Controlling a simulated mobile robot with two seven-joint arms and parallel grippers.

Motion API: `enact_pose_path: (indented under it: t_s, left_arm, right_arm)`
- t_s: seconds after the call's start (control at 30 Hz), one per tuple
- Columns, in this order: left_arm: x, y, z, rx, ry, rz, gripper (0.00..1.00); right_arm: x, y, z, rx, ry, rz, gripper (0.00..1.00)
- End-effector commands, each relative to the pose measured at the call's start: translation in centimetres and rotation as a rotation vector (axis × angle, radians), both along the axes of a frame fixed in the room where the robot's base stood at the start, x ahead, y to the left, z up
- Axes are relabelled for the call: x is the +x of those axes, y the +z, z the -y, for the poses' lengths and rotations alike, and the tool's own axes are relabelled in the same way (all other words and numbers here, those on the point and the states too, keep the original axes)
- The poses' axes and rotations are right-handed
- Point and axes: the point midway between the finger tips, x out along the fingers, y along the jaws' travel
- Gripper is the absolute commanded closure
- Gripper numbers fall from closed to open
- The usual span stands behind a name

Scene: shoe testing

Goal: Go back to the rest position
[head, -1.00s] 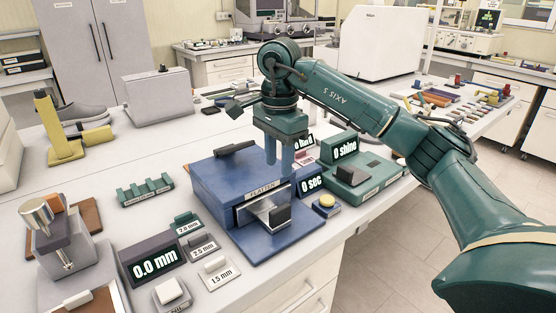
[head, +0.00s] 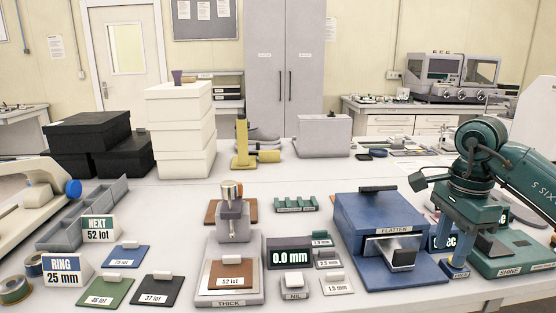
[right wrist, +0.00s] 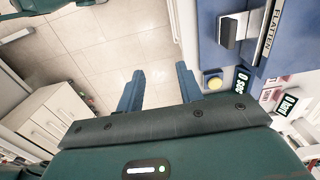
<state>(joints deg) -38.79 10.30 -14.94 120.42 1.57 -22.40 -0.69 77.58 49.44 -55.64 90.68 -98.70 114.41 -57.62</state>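My right gripper (head: 456,268) hangs fingers-down at the right side of the blue flatten press (head: 385,218), near the table's front edge. In the right wrist view its two blue fingers (right wrist: 160,76) stand apart with nothing between them, over the floor beside the table. My left gripper is not in view.
The green shine device (head: 505,258) stands right behind my right gripper. The thickness gauge (head: 232,272), its 0.0 mm display (head: 290,254) and several lot cards lie left of the press. White boxes (head: 180,130) stand farther back. Floor (right wrist: 110,50) is open beyond the table edge.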

Motion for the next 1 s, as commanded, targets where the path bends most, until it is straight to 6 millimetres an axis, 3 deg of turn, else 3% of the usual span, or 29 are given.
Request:
enact_pose_path:
  t_s: [0.03, 0.17, 0.27, 0.4, 0.5, 0.6, 0.7, 0.83, 0.93, 1.0]
  left_arm:
    - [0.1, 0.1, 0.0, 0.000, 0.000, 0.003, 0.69]
    - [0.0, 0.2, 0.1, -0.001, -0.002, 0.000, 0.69]
    - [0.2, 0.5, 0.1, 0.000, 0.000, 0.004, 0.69]
    - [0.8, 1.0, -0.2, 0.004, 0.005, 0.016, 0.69]
    - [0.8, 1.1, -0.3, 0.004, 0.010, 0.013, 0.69]
    - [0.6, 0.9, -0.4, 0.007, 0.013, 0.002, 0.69]
    - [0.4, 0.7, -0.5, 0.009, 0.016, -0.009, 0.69]
    - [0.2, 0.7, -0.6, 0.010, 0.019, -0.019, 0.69]
    - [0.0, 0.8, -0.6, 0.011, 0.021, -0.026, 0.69]
    - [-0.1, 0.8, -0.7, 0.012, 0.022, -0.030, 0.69]
  right_arm:
    - [0.0, 0.0, 0.0, 0.000, 0.000, 0.000, 0.64]
    - [-0.5, -3.7, -5.7, 0.197, 0.032, -0.039, 0.64]
    - [-1.4, -5.9, -10.2, 0.367, 0.030, -0.084, 0.64]
    - [-4.1, -8.1, -17.8, 0.691, -0.033, -0.203, 0.64]
    - [-6.5, -8.1, -23.4, 0.984, -0.161, -0.348, 0.64]
    - [-8.2, -6.8, -27.4, 1.275, -0.363, -0.537, 0.64]
    - [-8.5, -5.3, -29.2, 1.532, -0.632, -0.752, 0.64]
    - [-7.2, -5.1, -28.6, 1.793, -1.072, -1.061, 0.64]
    - [-6.0, -7.4, -26.3, 1.920, -1.474, -1.308, 0.64]
    - [-5.7, -10.4, -24.3, 1.963, -1.789, -1.479, 0.64]
